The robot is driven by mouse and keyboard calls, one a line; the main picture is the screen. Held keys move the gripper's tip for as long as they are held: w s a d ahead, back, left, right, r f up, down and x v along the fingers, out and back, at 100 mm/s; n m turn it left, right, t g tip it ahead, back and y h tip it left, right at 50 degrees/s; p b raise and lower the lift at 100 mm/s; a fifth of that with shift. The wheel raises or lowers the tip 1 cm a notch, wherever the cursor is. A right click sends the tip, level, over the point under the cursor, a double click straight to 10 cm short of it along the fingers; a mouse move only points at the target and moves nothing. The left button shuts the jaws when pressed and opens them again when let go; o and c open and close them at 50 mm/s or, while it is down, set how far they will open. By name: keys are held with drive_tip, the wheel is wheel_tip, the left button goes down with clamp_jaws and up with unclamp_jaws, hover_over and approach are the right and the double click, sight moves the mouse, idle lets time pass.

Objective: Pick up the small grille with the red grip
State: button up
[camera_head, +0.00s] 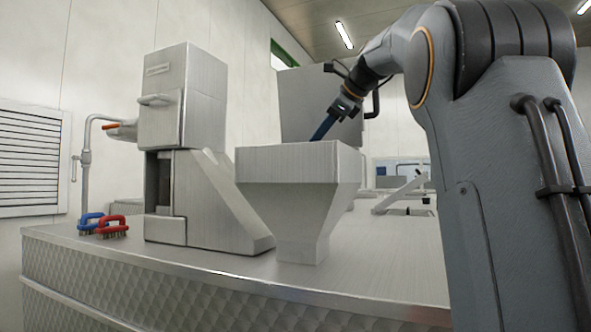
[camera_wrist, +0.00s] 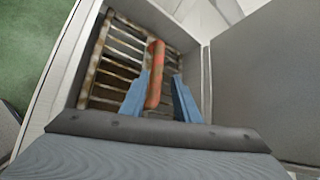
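The small grille (camera_wrist: 108,62) has brownish, stained bars and a red, worn grip (camera_wrist: 155,72) standing up from it. It lies inside the square mouth of a pale grey hopper (camera_head: 300,166); the head view does not show it, as the hopper walls hide it. My gripper (camera_wrist: 162,74) has its two blue fingers apart, one on each side of the red grip in the wrist view. A gap shows between the grip and the right finger; the left finger overlaps the grip's edge, and I cannot tell if it touches. In the head view my gripper (camera_head: 319,136) points down into the hopper.
A tall grey metal machine (camera_head: 185,105) stands left of the hopper on the steel counter (camera_head: 230,275). A blue brush (camera_head: 90,222) and a red brush (camera_head: 112,227) lie at the counter's left end. A grey panel (camera_wrist: 262,85) rises close on the right in the wrist view.

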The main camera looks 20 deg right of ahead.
drive_tip(key=shift+a+p+x, duration=0.15)
drive_tip(key=shift+p+x, duration=0.6)
drive_tip(key=shift+x, duration=1.2)
drive_tip(key=shift+a+p+x, duration=0.2)
drive_tip(key=shift+p+x, duration=0.5)
drive_tip(key=shift+x, duration=1.25)
drive_tip(key=shift+s+d, duration=0.1)
drive_tip(key=shift+s, duration=0.05)
clamp_jaws()
drive_tip(key=shift+r, duration=0.1)
